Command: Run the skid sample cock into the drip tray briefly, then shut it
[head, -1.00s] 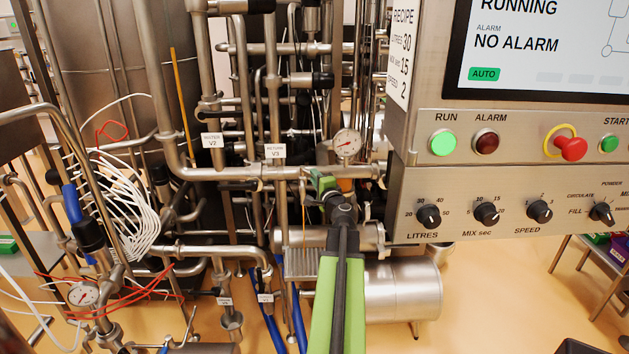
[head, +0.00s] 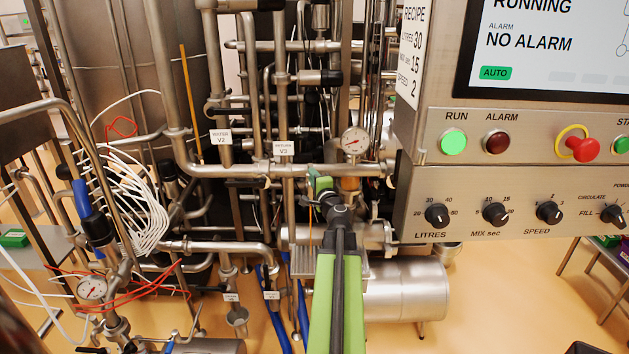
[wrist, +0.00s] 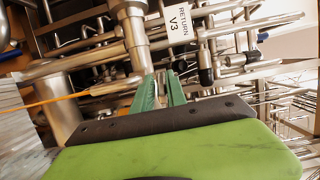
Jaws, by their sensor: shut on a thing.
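My gripper (head: 320,184) is in front of the pipework, just below the long horizontal pipe and right of the RETURN V3 label. In the wrist view its green fingers (wrist: 161,90) are close together on a small grey piece (wrist: 161,86), which looks like the sample cock's handle. Most of the cock is hidden by the fingers and wrist, so its turn cannot be told. A ribbed grey tray (head: 302,262), apparently the drip tray, is below and partly behind my arm. No liquid is visible.
The control panel (head: 520,200) with knobs and a red stop button stands close on the right. A pressure gauge (head: 355,141) sits above right of my gripper. A steel tank (head: 405,290) lies below right. White hoses (head: 140,215) hang at left.

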